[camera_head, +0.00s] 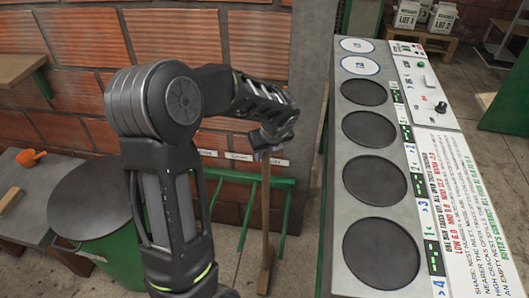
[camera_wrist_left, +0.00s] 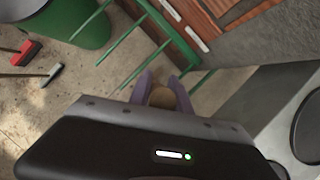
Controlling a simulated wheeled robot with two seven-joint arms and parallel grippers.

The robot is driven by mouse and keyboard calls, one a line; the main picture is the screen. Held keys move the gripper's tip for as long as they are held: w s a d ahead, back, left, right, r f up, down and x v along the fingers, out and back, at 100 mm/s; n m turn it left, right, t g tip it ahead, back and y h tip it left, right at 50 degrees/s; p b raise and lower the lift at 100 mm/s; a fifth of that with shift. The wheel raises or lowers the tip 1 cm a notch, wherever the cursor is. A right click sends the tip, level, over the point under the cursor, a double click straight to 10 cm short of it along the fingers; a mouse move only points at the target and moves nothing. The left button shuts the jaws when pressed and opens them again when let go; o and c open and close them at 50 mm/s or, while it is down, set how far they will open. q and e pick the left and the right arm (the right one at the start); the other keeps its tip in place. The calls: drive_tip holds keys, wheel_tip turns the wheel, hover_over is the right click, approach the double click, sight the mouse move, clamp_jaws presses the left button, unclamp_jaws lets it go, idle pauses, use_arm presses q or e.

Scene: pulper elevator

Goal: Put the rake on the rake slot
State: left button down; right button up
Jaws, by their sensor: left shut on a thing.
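My left gripper (camera_head: 266,150) is shut on the top of a long wooden handle (camera_head: 266,210), which I take to be the rake. The handle hangs nearly upright in front of the green rack (camera_head: 232,180) on the brick wall. In the left wrist view the purple fingertips (camera_wrist_left: 161,88) are either side of the handle's round tan end (camera_wrist_left: 162,97). The rake's lower end is near the floor and its head is not clear. Small labels (camera_head: 239,156) sit above the rack's green bars; their text is unreadable. The handle appears close to the rack's right part; whether it touches is unclear. My right gripper is out of view.
A long grey counter (camera_head: 336,215) with several dark round plates stands at the right. A green barrel (camera_head: 118,262) with a dark lid is at the left. A red-headed tool (camera_wrist_left: 25,52) and a grey-headed tool (camera_wrist_left: 53,73) show in the left wrist view.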

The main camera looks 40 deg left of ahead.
use_arm(q)
drive_tip(key=shift+f, duration=0.1)
drive_tip(key=c, duration=1.2)
unclamp_jaws()
drive_tip(key=v, duration=1.2)
